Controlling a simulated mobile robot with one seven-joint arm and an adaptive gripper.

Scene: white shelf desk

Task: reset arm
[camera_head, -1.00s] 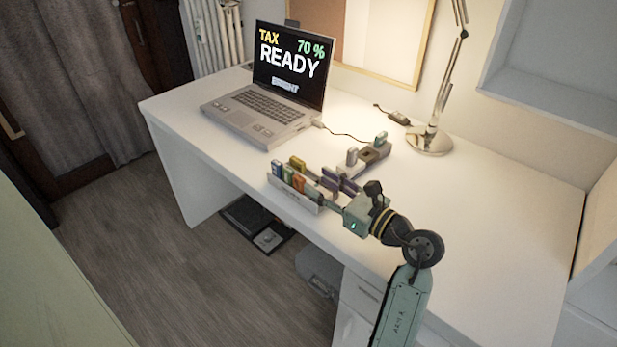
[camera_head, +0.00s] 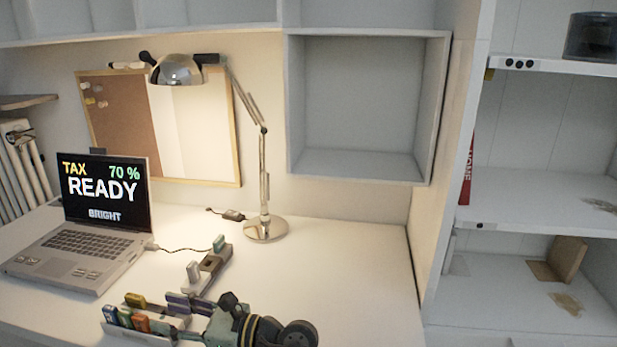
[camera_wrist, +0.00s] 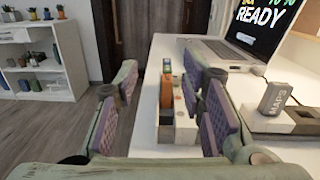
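My arm reaches over the desk (camera_head: 340,290) from the bottom of the head view. My gripper (camera_head: 180,304) is beside a small pale holder (camera_head: 135,335) with several coloured sticks in it. In the wrist view my gripper (camera_wrist: 160,90) is open, its two purple-padded fingers wide apart. The holder (camera_wrist: 180,133) with an orange stick (camera_wrist: 166,92) shows in the gap beyond the fingers. I see nothing gripped between the pads. The lower arm is out of the head view.
A laptop (camera_head: 85,240) reading "TAX 70 % READY" stands at left. A hub (camera_head: 210,265) with upright sticks lies behind the gripper; a grey "MAPS" stick (camera_wrist: 276,97) shows closer. A lamp (camera_head: 265,228) stands behind. The right desk is clear. Shelves (camera_head: 540,215) stand at right.

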